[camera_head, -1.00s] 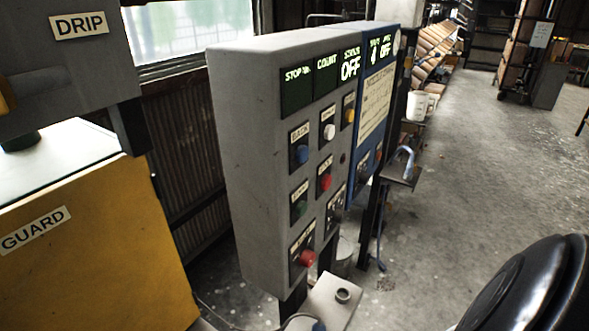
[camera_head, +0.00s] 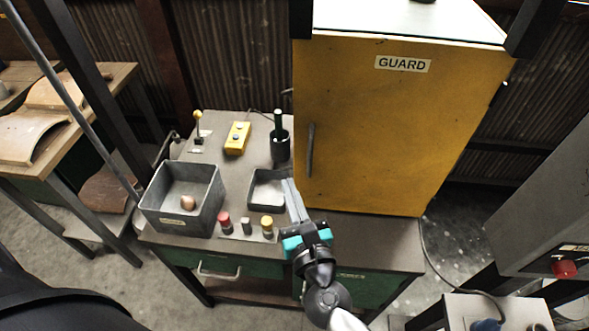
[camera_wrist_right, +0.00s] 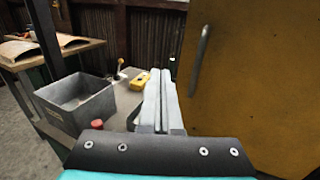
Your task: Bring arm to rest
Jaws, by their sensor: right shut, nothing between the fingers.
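My right gripper (camera_head: 290,184) reaches in from the bottom of the head view, over the front of the bench. Its two pale fingers are together with nothing between them. In the right wrist view the shut fingers (camera_wrist_right: 160,85) point forward past the yellow guard door. In the head view they overlap the right side of a small grey tray (camera_head: 257,188); I cannot tell whether they touch it. My left gripper is not in view.
The yellow guard cabinet (camera_head: 385,125) stands close to the right of the gripper. A grey bin (camera_head: 165,217) holds a small brownish object. A yellow control box (camera_head: 236,137) and a dark cup (camera_head: 280,148) stand behind.

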